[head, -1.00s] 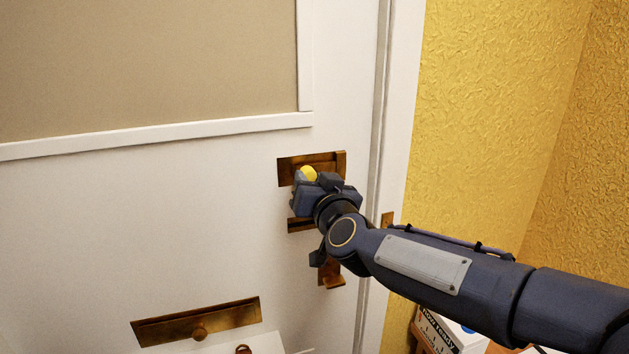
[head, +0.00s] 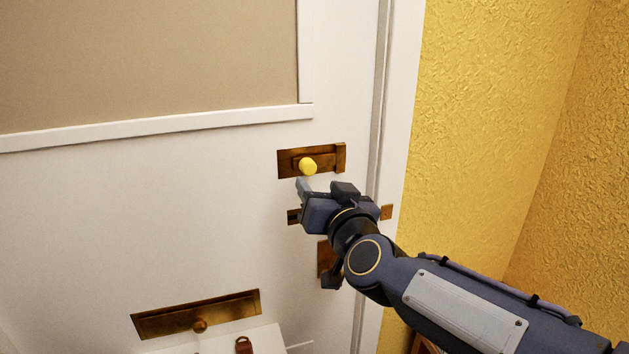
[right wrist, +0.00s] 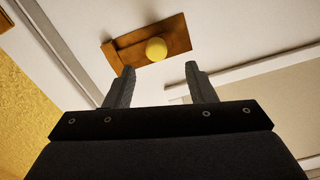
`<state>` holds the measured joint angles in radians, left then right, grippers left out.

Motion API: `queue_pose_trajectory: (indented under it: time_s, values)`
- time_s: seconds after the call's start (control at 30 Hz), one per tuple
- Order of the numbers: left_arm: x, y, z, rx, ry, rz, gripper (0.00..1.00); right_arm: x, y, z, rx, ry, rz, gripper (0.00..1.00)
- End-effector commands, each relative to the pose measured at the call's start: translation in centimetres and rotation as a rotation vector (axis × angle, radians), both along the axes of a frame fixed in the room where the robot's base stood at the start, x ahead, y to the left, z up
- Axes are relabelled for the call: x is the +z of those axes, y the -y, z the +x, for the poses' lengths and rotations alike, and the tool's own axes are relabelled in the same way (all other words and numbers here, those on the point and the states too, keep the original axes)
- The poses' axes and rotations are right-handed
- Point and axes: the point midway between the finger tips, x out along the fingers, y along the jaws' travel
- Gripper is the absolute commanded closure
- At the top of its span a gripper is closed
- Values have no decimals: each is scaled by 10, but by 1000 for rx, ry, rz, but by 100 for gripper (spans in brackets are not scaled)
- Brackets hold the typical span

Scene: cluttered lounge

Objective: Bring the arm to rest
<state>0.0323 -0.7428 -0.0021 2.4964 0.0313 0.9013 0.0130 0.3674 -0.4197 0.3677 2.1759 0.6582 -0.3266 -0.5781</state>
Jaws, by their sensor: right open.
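My right gripper (head: 322,187) is in front of the white door, just below a brass latch plate (head: 286,164) with a yellow knob (head: 308,166). In the right wrist view my right gripper (right wrist: 160,82) has its two fingers apart with nothing between them. The yellow knob (right wrist: 156,49) on its brass plate (right wrist: 122,48) lies beyond the fingertips, clear of both. My right arm (head: 455,295) comes in from the lower right. My left gripper is in neither view.
The white door (head: 200,220) has more brass fittings below, one partly hidden by my gripper. A textured yellow wall (head: 470,130) stands right of the door frame (head: 396,130).

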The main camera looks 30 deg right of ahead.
Motion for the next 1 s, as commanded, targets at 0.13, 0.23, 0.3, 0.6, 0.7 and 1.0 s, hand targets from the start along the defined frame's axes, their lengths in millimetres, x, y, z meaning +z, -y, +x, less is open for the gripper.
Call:
queue_pose_trajectory:
  time_s: [0.13,0.23,0.3,0.6,0.7,1.0]
  values:
    - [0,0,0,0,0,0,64,0,-2,-8,-1,0,0,50]
    - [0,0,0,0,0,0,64,-1,-2,-9,-1,-1,1,50]
    - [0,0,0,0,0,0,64,-1,-2,-9,-1,-1,1,50]
    - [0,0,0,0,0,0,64,-1,-2,-9,-1,-1,1,50]
    - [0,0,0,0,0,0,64,-4,-5,-10,18,-12,4,50]
    - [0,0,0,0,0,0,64,-107,-74,-72,374,-412,118,50]
